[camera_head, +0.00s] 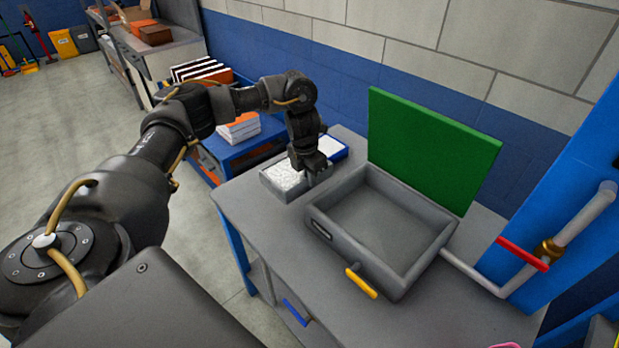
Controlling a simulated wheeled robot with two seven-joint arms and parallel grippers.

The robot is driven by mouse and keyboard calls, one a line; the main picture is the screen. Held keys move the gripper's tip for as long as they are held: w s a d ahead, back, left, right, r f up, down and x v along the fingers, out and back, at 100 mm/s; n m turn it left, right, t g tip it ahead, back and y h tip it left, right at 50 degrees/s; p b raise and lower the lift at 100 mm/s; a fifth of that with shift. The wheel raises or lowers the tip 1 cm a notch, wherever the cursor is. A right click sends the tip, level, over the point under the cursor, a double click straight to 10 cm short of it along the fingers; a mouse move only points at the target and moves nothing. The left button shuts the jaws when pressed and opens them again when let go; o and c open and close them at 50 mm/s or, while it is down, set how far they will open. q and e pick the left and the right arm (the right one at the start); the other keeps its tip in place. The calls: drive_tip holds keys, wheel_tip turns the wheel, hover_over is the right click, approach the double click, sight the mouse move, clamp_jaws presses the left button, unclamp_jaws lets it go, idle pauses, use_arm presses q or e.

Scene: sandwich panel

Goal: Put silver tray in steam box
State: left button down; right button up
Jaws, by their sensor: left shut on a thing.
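The silver tray (284,178) is a small grey box with a pale, crumpled-looking top. It stands at the back left of the grey table, left of the steam box. My left gripper (313,176) points down at the tray's right side and is shut on it; the fingertips are small and partly hidden. The steam box (375,222) is a grey open box, empty inside, with its green lid (430,150) raised at the back. A yellow handle (361,283) sticks out at its front. My right gripper is not in view.
A blue-rimmed white tray (331,148) stands behind the silver tray. A pipe with a red valve handle (522,254) runs into the box's right side. The grey table (275,240) is clear in front of the silver tray. A blue cart (245,150) stands at the left.

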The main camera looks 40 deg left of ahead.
use_arm(q)
drive_tip(key=shift+d+r, duration=0.1)
drive_tip(key=s+d+r+m+g, duration=0.1)
drive_tip(key=s+d+r+m, duration=0.3)
drive_tip(key=m, duration=0.7)
drive_tip(key=s+d+r+m+g, duration=0.1)
drive_tip(key=s+d+r+m, duration=0.2)
drive_tip(key=s+d+m, duration=0.5)
drive_tip(key=d+m, duration=0.4)
drive_tip(key=d, duration=0.1)
drive_tip(key=shift+s+r+m+h, duration=0.15)
drive_tip(key=shift+r+m+h, duration=0.15)
drive_tip(key=shift+r+h, duration=0.1)
drive_tip(key=shift+f, duration=0.1)
